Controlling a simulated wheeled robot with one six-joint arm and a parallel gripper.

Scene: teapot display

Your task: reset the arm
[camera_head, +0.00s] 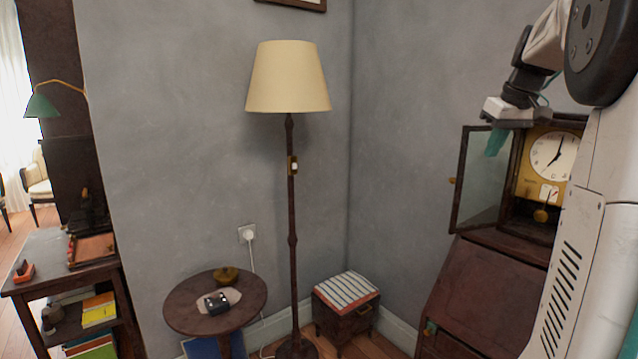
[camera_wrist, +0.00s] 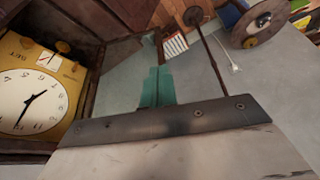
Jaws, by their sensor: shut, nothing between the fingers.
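My arm is raised at the right in the head view. My gripper (camera_head: 495,143) has teal fingers and hangs by the open glass door of the clock (camera_head: 549,158); I cannot tell whether it touches the door. In the wrist view my gripper (camera_wrist: 157,87) is shut, with its fingers together and nothing held. The clock face (camera_wrist: 32,101) shows at the left there, tilted by the camera's angle.
The clock's dark-framed glass door (camera_head: 482,182) stands open to the left. A slant-front wooden cabinet (camera_head: 485,290) is below the clock. A floor lamp (camera_head: 288,78), a round table (camera_head: 180,308) and a striped-top stool (camera_head: 346,292) stand to the left.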

